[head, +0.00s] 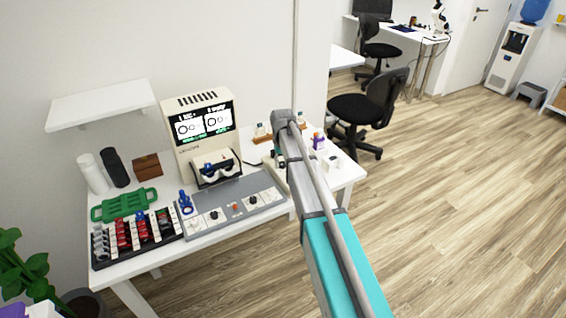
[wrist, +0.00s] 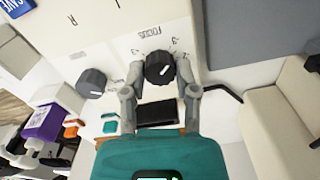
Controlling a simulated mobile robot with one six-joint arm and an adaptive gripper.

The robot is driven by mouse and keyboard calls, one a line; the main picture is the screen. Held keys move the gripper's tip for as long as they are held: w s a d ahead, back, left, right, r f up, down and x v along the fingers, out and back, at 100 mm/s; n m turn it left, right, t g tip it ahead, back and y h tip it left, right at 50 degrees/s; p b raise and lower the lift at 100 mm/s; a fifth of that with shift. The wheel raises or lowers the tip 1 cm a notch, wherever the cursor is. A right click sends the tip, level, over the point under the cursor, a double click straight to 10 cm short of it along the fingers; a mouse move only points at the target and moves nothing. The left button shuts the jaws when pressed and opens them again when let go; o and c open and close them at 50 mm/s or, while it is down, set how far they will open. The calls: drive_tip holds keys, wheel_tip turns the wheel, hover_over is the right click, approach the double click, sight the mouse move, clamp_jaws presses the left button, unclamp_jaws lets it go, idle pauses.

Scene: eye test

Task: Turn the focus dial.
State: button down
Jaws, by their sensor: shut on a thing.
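The focus dial (wrist: 159,67) is a black round knob with a white pointer mark, on a cream panel beside the printed word FOCUS and a number scale. My gripper (wrist: 161,74) has one finger on each side of the dial and is shut on it. In the head view my arm reaches over the right part of the white table, and the dial cannot be made out there. The exact number the pointer meets is too small to tell.
A second black dial (wrist: 91,83) sits left of the focus dial on the same panel. A purple-labelled bottle (wrist: 43,122) stands beyond it. In the head view, an eye-test machine (head: 203,125) and a grey control panel (head: 233,207) stand on the white table (head: 140,262).

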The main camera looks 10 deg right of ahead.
drive_tip(key=shift+c, duration=1.9)
unclamp_jaws()
